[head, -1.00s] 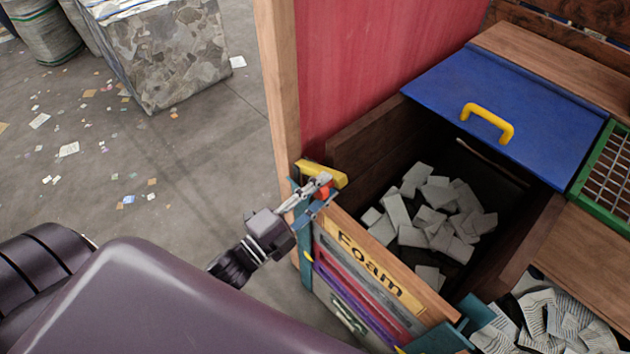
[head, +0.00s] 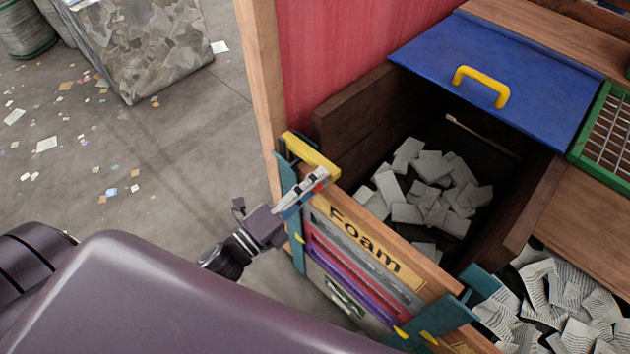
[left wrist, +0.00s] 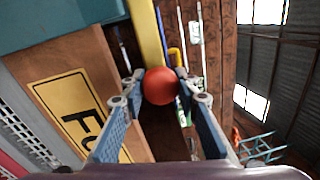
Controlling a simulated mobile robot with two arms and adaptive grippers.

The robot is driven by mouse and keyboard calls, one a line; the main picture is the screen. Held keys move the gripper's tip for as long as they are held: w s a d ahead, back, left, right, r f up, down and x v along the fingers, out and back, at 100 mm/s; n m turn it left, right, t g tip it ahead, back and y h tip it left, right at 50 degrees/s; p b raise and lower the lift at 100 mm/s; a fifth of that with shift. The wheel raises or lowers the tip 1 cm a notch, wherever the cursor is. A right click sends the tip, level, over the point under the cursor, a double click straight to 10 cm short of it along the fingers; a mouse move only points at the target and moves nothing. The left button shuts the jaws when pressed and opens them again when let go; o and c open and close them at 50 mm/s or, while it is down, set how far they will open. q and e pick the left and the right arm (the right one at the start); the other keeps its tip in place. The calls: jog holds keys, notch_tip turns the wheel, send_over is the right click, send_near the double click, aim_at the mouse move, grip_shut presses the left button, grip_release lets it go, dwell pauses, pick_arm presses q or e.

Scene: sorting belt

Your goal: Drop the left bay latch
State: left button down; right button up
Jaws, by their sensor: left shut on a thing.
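The left bay latch is a yellow bar (head: 311,155) with a red ball knob (head: 322,177), at the top left corner of the bay front marked "Foam" (head: 365,240). My left gripper (head: 315,184) is at the knob end of the bar. In the left wrist view the red knob (left wrist: 160,88) sits between the two blue-padded fingers (left wrist: 160,80), which are shut on it. The yellow bar (left wrist: 148,30) runs away from the knob towards the top there. In the head view the fingers hide part of the knob. My right gripper is not in view.
The bay holds several pale foam blocks (head: 440,190). A blue lid (head: 530,75) with a yellow handle (head: 482,84) lies behind it. A red panel (head: 350,45) with a wooden post (head: 260,90) stands beside the latch. Paper scraps lie on the open floor at left.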

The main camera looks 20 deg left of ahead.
pick_arm(q)
jog(key=shift+f, duration=0.15)
jog(key=c, duration=1.5)
grip_release()
jog(key=shift+o, duration=0.2)
jog(key=v, duration=1.2)
jog(key=a+f+n+g+y, duration=0.2)
jog(key=f+n+y, duration=0.15)
jog(key=f, duration=0.55)
jog(key=a+f+n+g+y, duration=0.15)
jog(key=f+n, duration=0.35)
jog(key=f, duration=0.5)
jog(key=s+f+n+g+y, duration=0.1)
jog(key=s+f+n+g, duration=0.15)
jog(key=f, duration=0.65)
jog(key=s+f+n+g+y, duration=0.15)
jog(key=s+f+n, duration=0.25)
jog(key=f, duration=0.4)
jog(key=s+d+f+n+g, duration=0.1)
jog(key=s+f+n+g, duration=0.2)
jog(key=s+f, duration=0.4)
jog(key=s+f+n+g, duration=0.4)
jog(key=s+f+g, duration=0.2)
jog(key=s, duration=0.7)
jog(key=shift+s+d+f, duration=0.3)
jog(key=shift+d+f, duration=0.1)
jog(key=shift+f, duration=0.6)
